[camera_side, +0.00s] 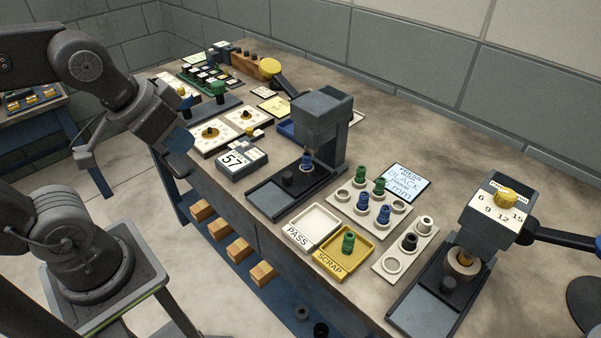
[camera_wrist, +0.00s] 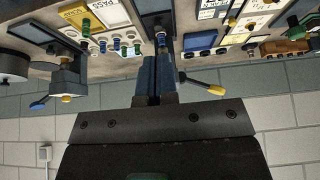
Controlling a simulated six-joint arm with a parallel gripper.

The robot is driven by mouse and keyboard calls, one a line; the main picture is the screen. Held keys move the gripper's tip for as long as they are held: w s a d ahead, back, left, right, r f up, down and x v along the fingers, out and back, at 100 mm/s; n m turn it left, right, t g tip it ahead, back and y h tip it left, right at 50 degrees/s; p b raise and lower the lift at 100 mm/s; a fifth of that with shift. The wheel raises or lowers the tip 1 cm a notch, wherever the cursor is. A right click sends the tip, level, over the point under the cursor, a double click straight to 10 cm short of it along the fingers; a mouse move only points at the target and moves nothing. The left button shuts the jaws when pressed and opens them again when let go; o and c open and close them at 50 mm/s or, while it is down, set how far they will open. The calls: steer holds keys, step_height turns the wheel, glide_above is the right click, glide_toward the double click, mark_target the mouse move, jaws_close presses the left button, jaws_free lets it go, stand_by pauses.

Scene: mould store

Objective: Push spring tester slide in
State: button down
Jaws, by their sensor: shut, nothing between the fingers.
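The tester (camera_side: 322,118) is a dark column on a flat base in the middle of the bench, with a yellow-knobbed lever (camera_side: 270,68) at its back left. A slide with a black knob (camera_side: 288,179) sits on its base, and a blue piece (camera_side: 307,161) stands behind the knob under the head. How far in the slide sits is hard to tell. My gripper (camera_side: 179,164) is shut and empty, over the bench's front edge, left of the tester and apart from it. In the wrist view my shut fingers (camera_wrist: 158,77) partly hide the tester; its lever (camera_wrist: 205,86) shows beside them.
A readout showing 57 (camera_side: 242,163) lies left of the tester. PASS (camera_side: 313,222) and SCRAP (camera_side: 345,262) trays, the latter holding a green piece, sit to its right. A rack (camera_side: 343,207) of green and blue pieces stands behind. A second dialled machine (camera_side: 496,212) is at right.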

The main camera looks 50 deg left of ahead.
steer(key=c, duration=1.6)
jaws_free()
steer(key=shift+f, duration=0.15)
steer(key=shift+c, duration=0.2)
steer(key=o, duration=0.5)
steer(key=f+m+g, duration=0.1)
steer(key=m, duration=0.1)
steer(key=w+f+m+y, duration=0.1)
steer(key=m, duration=0.1)
steer(key=d+f+m+g+y, duration=0.1)
steer(key=m, duration=0.1)
steer(key=shift+w+f+g, duration=0.2)
steer(key=shift+f+g, duration=0.05)
steer(key=shift+g, duration=0.05)
steer(key=shift+c, duration=0.2)
steer(key=shift+o, duration=1.2)
steer(key=w+f+m+y, duration=0.1)
steer(key=m, duration=0.1)
steer(key=w+d+f+m+y, duration=0.1)
steer(key=m, duration=0.2)
steer(key=w+f+m+y, duration=0.1)
steer(key=f+m+y, duration=0.1)
steer(key=shift+d+m, duration=0.4)
steer(key=m+t+y, duration=0.4)
steer(key=m+t, duration=0.3)
steer(key=m, duration=0.6)
glide_toward(288, 177)
steer(key=x, duration=0.9)
steer(key=shift+a, duration=0.15)
steer(key=shift+c, duration=0.3)
